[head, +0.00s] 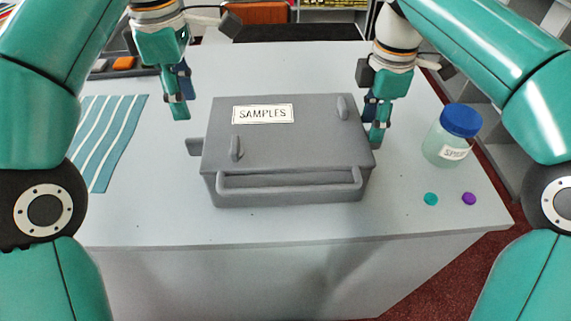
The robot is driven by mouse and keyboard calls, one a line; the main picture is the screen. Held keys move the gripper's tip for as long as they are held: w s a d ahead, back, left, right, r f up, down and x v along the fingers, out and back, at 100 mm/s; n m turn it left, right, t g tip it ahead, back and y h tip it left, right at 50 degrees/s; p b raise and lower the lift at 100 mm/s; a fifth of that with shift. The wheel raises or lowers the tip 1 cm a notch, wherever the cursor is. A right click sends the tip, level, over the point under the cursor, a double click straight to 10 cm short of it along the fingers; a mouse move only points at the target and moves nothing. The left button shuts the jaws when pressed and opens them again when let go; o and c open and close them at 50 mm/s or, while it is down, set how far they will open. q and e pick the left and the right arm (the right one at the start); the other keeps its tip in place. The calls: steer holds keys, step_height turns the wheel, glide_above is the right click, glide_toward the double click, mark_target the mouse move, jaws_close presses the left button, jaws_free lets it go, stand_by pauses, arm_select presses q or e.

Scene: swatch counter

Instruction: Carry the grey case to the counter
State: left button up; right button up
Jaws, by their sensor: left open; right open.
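The grey case (290,150), with a "SAMPLES" label on its lid and a long handle on its front, rests closed on the light grey counter (300,62). A small grey tab sticks out at its left side. My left gripper (183,108) is open and empty, above and left of the case's far left corner, apart from it. My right gripper (375,135) is open at the case's right side, close to its edge. I cannot tell whether it touches the case.
A blue-and-white striped cloth (112,135) lies at the left. A jar with a blue lid (460,121) stands at the right, with a teal disc (431,199) and a purple disc (469,198) before it. A dark tray (120,67) is at the back left. The counter's front strip is clear.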

steer(key=shift+r, duration=2.15)
